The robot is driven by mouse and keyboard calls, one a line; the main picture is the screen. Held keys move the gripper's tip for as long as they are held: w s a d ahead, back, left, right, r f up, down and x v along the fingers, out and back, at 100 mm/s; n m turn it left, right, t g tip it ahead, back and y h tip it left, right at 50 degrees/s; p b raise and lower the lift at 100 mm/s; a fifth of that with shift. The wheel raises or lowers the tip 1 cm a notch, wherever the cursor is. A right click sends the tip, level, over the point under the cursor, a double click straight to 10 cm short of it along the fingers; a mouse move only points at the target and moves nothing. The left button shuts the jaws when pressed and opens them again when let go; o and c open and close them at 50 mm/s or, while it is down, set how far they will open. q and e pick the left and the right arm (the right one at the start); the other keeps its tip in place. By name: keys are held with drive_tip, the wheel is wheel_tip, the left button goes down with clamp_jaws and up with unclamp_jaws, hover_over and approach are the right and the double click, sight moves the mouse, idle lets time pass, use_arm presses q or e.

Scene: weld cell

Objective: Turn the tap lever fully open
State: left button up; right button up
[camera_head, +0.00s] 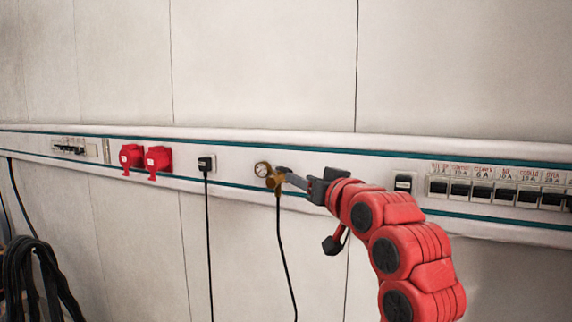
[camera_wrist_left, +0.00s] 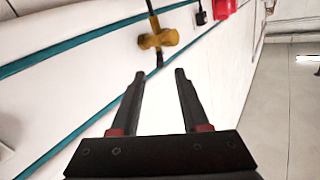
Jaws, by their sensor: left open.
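The brass-yellow tap (camera_head: 274,181) sits on the white wall rail beside a round gauge (camera_head: 262,169), with a black hose hanging below it. My left gripper (camera_head: 285,173) reaches in from the right, its fingertips close to the tap. In the left wrist view the tap (camera_wrist_left: 157,39) lies just ahead of my open left gripper (camera_wrist_left: 159,74), and nothing is held between the fingers. A short dark piece (camera_wrist_left: 159,59) sticks out from the tap toward the fingers; it may be the lever. The lever is not clear in the head view. My right gripper is not in view.
Red sockets (camera_head: 157,161) and a black plug (camera_head: 206,163) with a cable are on the rail left of the tap. Coiled black cable (camera_head: 35,280) hangs at lower left.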

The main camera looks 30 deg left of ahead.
sight(287, 171)
use_arm(q)
drive_tip(key=x, duration=0.2)
drive_tip(key=p+x, duration=0.1)
drive_tip(key=x, duration=0.2)
drive_tip(key=p+x, duration=0.1)
drive_tip(key=x, duration=0.1)
drive_tip(key=shift+w+a+r, duration=0.15)
drive_tip(key=shift+r, duration=0.15)
drive_tip(key=shift+w+a+f+p, duration=0.15)
drive_tip(key=shift+w+a+p, duration=0.15)
drive_tip(key=shift+a, duration=0.05)
drive_tip(key=shift+d, duration=0.1)
drive_tip(key=shift+c, duration=0.2)
clamp_jaws()
